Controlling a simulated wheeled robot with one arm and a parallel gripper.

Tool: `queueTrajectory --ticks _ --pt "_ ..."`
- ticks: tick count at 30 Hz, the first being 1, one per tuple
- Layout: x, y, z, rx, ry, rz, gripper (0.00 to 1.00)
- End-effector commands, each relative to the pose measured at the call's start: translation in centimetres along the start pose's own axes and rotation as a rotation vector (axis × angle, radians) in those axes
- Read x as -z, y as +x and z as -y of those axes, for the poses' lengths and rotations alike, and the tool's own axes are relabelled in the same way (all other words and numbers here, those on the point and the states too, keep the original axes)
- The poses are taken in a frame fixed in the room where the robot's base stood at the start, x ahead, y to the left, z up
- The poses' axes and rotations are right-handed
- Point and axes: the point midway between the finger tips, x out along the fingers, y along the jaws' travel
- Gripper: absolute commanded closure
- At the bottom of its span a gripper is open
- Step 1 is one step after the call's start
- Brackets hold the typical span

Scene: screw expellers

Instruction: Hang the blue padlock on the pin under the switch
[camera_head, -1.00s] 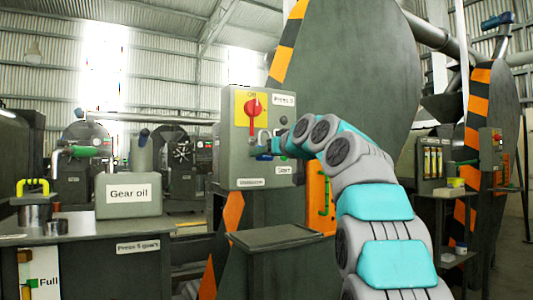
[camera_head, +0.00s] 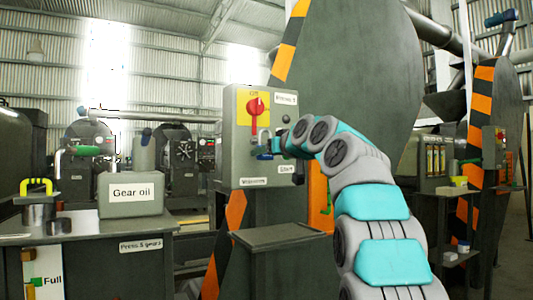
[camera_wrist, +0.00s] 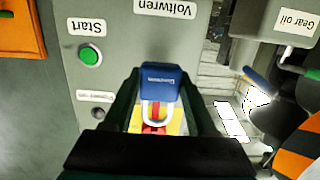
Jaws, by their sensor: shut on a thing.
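The blue padlock (camera_wrist: 160,83) is between my gripper's fingers (camera_wrist: 159,95) in the wrist view, its pale shackle (camera_wrist: 157,117) pointing toward the bottom of that inverted picture. In the head view, my gripper (camera_head: 276,145) is at the front of the grey control box, shut on the padlock (camera_head: 264,157), of which only a small blue part shows. The red switch (camera_head: 256,106) stands upright on a yellow plate, above the padlock. It also shows in part behind the shackle in the wrist view (camera_wrist: 155,129). The pin is hidden; I cannot tell whether the shackle is around it.
The grey control box (camera_head: 247,172) carries labels and a green Start button (camera_wrist: 89,55). A small grey table (camera_head: 272,236) stands below it. A bench (camera_head: 95,260) with a gear oil box (camera_head: 131,207) is at the left. A large striped machine disc (camera_head: 360,75) is behind my arm.

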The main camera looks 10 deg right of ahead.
Motion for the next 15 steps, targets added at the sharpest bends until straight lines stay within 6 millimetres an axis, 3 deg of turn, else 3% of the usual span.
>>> queueTrajectory --ticks 15 --pt "0.3 1.2 0.0 0.0 0.0 -0.001 0.92"
